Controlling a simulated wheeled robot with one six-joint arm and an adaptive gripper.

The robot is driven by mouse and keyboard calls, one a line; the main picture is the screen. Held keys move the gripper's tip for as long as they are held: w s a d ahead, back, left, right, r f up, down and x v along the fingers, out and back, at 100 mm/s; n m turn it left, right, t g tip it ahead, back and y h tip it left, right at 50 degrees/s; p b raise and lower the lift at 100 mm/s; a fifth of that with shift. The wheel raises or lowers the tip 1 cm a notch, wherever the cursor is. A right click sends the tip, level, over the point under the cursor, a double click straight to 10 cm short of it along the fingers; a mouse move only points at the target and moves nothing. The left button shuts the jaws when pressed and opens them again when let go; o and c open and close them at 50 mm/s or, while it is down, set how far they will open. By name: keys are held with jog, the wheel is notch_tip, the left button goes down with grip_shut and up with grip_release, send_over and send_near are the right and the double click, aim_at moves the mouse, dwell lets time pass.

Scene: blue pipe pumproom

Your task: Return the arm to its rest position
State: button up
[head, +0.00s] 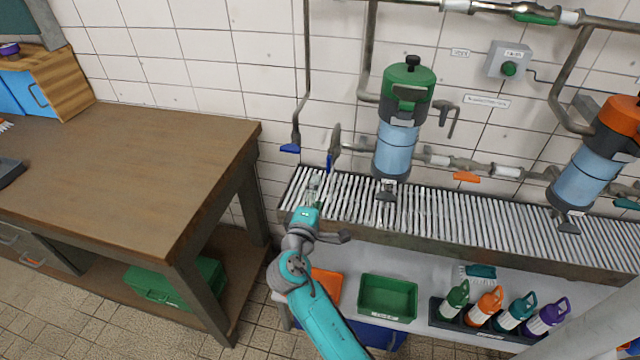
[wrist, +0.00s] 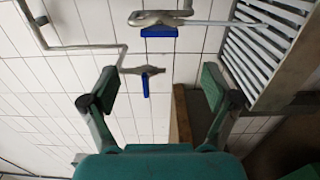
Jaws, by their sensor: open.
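My gripper (head: 313,188) is at the end of my teal arm, over the left end of the slatted metal rack (head: 460,222) in the head view. In the wrist view my gripper (wrist: 160,86) shows two dark fingers with green pads spread wide apart. Nothing is held between them. A blue valve handle (wrist: 146,80) shows beyond the gap between the fingers, apart from both pads. A second blue handle (wrist: 159,32) is above it. In the head view, the blue handles (head: 290,148) hang on pipes by the tiled wall, just behind my gripper.
A wooden workbench (head: 130,150) stands left of my arm. A green filter housing (head: 407,90) and an orange one (head: 615,130) hang over the rack. Below are a green bin (head: 388,300), an orange tray (head: 326,285) and several bottles (head: 487,305).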

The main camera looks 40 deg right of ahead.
jog(key=shift+s+a, duration=0.15)
jog(key=shift+a, duration=0.05)
jog(key=shift+f, duration=0.1)
dwell(0.4)
jog(key=s+a+f+t+y, duration=0.1)
jog(key=s+a+f+y, duration=0.45)
jog(key=s+f, duration=0.35)
jog(key=s+a+f+t+y, duration=0.2)
jog(key=s+a+f+y, duration=0.4)
jog(key=s, duration=0.6)
jog(key=s+a+r+m+y, duration=0.1)
jog(key=s+r+m, duration=0.3)
jog(key=s, duration=0.7)
jog(key=s+a+r+m+y, duration=0.1)
jog(key=s+a+r+m, duration=0.3)
jog(key=s, duration=0.7)
notch_tip(320, 180, up, 2)
jog(key=shift+r+t+y, duration=0.2)
jog(key=shift+t+y, duration=0.15)
jog(key=shift+t, duration=0.05)
jog(key=shift+a, duration=0.1)
